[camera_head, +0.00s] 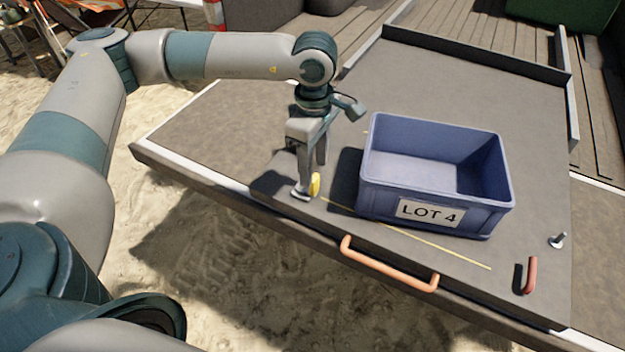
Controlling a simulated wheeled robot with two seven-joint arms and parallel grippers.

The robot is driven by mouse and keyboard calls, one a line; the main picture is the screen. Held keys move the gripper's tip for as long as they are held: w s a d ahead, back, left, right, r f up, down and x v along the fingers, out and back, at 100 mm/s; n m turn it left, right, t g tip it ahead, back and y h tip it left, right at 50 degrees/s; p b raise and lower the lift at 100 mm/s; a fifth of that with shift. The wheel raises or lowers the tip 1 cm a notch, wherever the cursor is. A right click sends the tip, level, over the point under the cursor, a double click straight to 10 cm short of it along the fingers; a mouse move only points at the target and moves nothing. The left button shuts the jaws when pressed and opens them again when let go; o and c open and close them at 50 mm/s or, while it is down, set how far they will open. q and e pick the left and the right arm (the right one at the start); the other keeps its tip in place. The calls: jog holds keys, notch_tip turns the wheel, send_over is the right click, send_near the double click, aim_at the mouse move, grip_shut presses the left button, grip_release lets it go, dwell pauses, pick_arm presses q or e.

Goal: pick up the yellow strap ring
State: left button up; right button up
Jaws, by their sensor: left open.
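The yellow strap ring (315,185) stands out as a small yellow piece near the left front part of the grey table. My left gripper (309,190) points down over it, with its fingertips low beside the ring. The gripper is open. The near finger hides part of the ring, and I cannot tell whether either finger touches it. My right gripper is not in view.
A blue crate (485,208) labelled LOT 4 stands just right of my gripper on the grey table (455,75). A copper-coloured handle (388,268) is at the front edge. A red handle-like piece (531,275) and a metal bolt (557,240) are at the right.

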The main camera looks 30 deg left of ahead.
aim_at(316, 178)
pick_arm(q)
jog(key=shift+f, duration=0.4)
jog(key=shift+f+p, duration=0.35)
jog(key=shift+p, duration=0.25)
jog(key=f+p, duration=0.1)
jog(key=f, duration=0.1)
jog(key=f+p, duration=0.1)
jog(key=shift+w+d+f, duration=0.15)
jog(key=shift+w+f, duration=0.05)
jog(key=shift+f, duration=0.55)
jog(key=shift+c, duration=0.3)
grip_shut()
